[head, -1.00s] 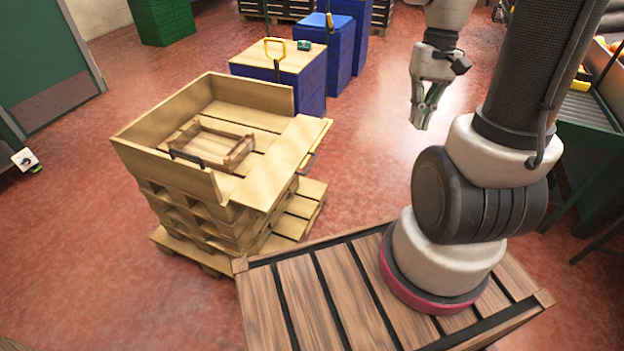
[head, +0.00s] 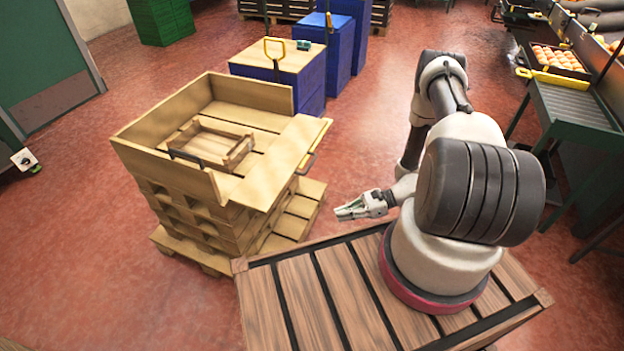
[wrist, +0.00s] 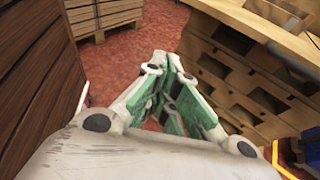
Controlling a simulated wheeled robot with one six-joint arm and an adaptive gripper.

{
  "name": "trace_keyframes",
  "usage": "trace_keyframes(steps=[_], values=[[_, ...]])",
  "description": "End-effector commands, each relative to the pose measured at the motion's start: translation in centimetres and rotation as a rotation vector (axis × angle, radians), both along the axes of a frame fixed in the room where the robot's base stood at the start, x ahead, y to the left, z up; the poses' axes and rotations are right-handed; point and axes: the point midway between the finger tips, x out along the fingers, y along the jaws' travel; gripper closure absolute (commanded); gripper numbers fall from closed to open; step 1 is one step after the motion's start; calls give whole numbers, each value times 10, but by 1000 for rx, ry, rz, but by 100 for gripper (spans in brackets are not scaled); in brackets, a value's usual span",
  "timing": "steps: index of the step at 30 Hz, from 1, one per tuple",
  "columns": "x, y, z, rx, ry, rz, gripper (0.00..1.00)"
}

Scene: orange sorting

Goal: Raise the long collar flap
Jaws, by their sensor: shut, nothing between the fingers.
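The long collar flap (head: 284,161) is the light wooden board on the right side of the pallet collar (head: 165,125). It lies folded outward, roughly level, with a dark handle (head: 306,163) at its outer edge. The collar sits on a stack of pallets (head: 205,225). My gripper (head: 340,213) is shut and empty, low to the right of the stack and apart from it, pointing left. In the wrist view my green-padded fingers (wrist: 178,95) point at the floor beside the pallet stack, and the flap's underside edge shows at the upper right.
My wooden-slatted base deck (head: 300,300) is in front. A green conveyor (head: 575,105) with a crate of oranges (head: 556,60) stands at right. Red floor is clear between.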

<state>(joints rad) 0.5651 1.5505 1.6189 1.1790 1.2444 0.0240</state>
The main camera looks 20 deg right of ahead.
Motion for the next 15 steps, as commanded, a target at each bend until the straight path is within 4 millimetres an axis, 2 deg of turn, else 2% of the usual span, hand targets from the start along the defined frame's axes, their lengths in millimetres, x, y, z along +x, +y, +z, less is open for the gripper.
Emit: trace_keyframes(steps=[1,3,5,7,9,12,15], values=[[5,5,-21,26,15,-73,100],[23,9,-44,56,19,-182,100],[47,8,-58,76,3,-281,100],[85,-4,-58,87,-45,-377,100],[114,-16,-51,97,-86,-447,100],[136,-25,-44,118,-116,-516,100],[144,-23,-39,139,-122,-539,100]])
